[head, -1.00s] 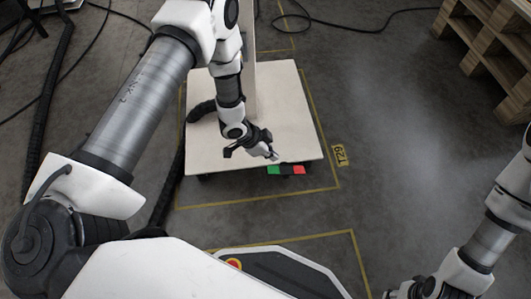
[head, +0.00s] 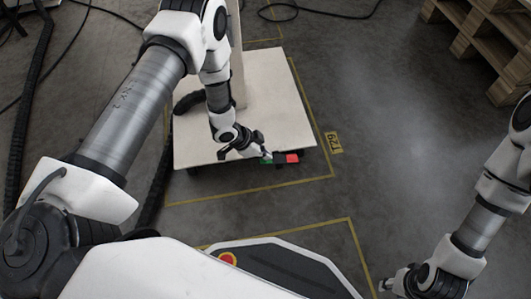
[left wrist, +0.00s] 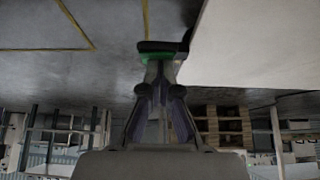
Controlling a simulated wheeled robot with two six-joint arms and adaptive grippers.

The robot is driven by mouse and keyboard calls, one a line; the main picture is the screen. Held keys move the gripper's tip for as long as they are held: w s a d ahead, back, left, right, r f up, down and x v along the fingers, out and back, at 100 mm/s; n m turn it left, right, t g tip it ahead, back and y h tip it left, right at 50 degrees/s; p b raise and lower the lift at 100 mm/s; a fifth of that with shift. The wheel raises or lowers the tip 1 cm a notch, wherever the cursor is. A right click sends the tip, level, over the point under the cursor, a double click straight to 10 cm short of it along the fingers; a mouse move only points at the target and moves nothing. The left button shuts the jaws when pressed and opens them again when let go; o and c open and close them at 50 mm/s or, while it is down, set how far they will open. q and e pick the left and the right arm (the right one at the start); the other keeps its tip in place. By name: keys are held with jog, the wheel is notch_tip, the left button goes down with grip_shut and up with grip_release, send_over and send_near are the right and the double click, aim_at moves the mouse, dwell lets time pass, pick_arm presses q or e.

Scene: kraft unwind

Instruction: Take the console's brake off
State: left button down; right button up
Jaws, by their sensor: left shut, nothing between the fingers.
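The console's base is a pale square plate (head: 285,110) low over the floor, with an upright post (head: 237,60) on it. The brake pedal (head: 280,159) sticks out at its front edge, dark in the middle, with a green end on the left and a red end (head: 292,158) on the right. My left gripper (head: 267,155) is shut and empty, its tips at the green end, partly covering it. The left wrist view shows the green part (left wrist: 157,58) right at the fingertips (left wrist: 160,68); contact is hard to tell. My right gripper (head: 390,285) is at the bottom edge, its fingers unclear.
Yellow floor lines and a tag (head: 333,142) surround the base. A wooden pallet stack (head: 485,40) stands at the upper right. A thick black hose (head: 160,185) runs along the base's left side. The floor on the right is open.

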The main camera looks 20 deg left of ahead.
aim_at(259, 159)
pick_arm(q)
jog(key=shift+s+a+f, duration=0.1)
jog(key=shift+a+f, duration=0.05)
jog(key=shift+a, duration=0.05)
jog(key=shift+s+a+f+t+h, duration=0.2)
jog(key=shift+f+t+h, duration=0.15)
jog(key=shift+t+h, duration=0.25)
jog(key=h, duration=0.1)
jog(key=f+t+h+b, duration=0.1)
jog(key=shift+s+a+f+t+h, duration=0.2)
jog(key=shift+a+f+t+h, duration=0.1)
jog(key=shift+a+h, duration=0.1)
jog(key=shift+f, duration=0.1)
pick_arm(e)
jog(key=shift+f, duration=0.5)
pick_arm(q)
jog(key=shift+f, duration=0.1)
pick_arm(e)
jog(key=shift+r, duration=0.15)
